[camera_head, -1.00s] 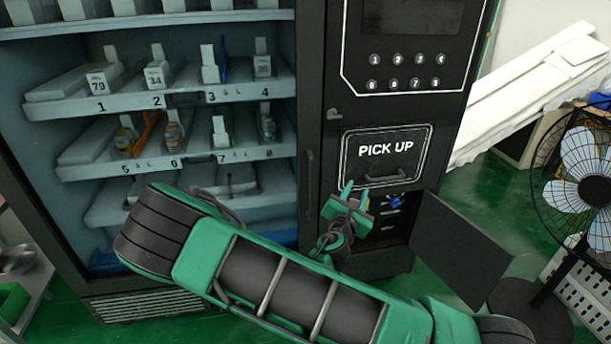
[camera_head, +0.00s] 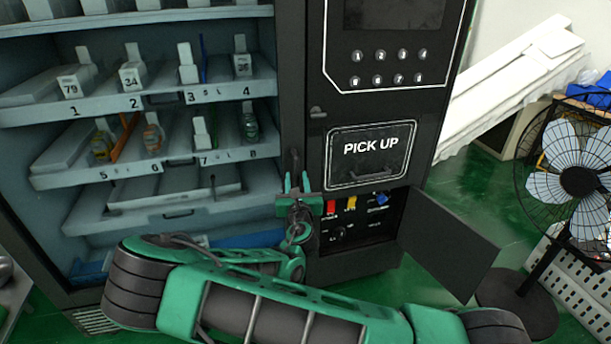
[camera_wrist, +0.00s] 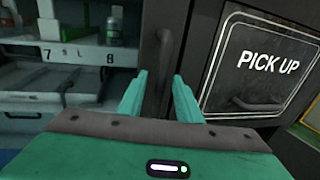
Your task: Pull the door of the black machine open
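The black vending machine (camera_head: 320,115) stands ahead, with a large display door on the left and a control panel on the right. A dark vertical handle (camera_head: 294,165) sits on the door's right edge, left of the PICK UP flap (camera_head: 369,154). My green gripper (camera_head: 297,182) is at the handle's lower part. In the wrist view the handle (camera_wrist: 163,65) stands between the two spread fingers (camera_wrist: 159,88), with gaps on both sides. The fingers look open and not closed on it. The door looks shut; the handle's lower end is hidden by my gripper.
A small lower panel (camera_head: 450,246) hangs open at the right, baring switches. A fan (camera_head: 578,180) stands farther right. White boards (camera_head: 510,90) lean behind. Shelves (camera_head: 150,100) with small bottles show on the left.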

